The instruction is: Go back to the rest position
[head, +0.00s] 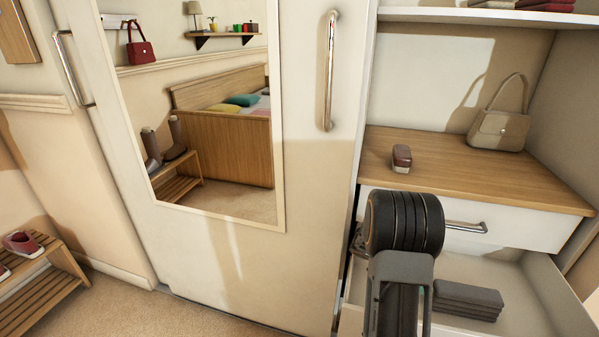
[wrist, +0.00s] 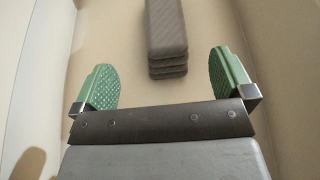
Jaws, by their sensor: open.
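My gripper (wrist: 162,88) is open in the wrist view, its two green textured pads apart with nothing between them. Beyond the pads lies a stack of dark grey folded cloths (wrist: 166,35) on the beige floor of a drawer. In the head view the same grey stack (head: 468,299) lies in the open lower drawer (head: 540,300). My arm reaches over the left part of that drawer and hides some of it. The gripper's fingers are hidden behind my arm in the head view.
Above is a closed white drawer with a metal handle (head: 466,227). On the wooden shelf (head: 440,165) are a small brown brush-like item (head: 401,158) and a beige handbag (head: 500,120). A mirrored sliding door (head: 215,110) stands left. A slatted shoe rack (head: 40,290) is at far left; carpet lies between.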

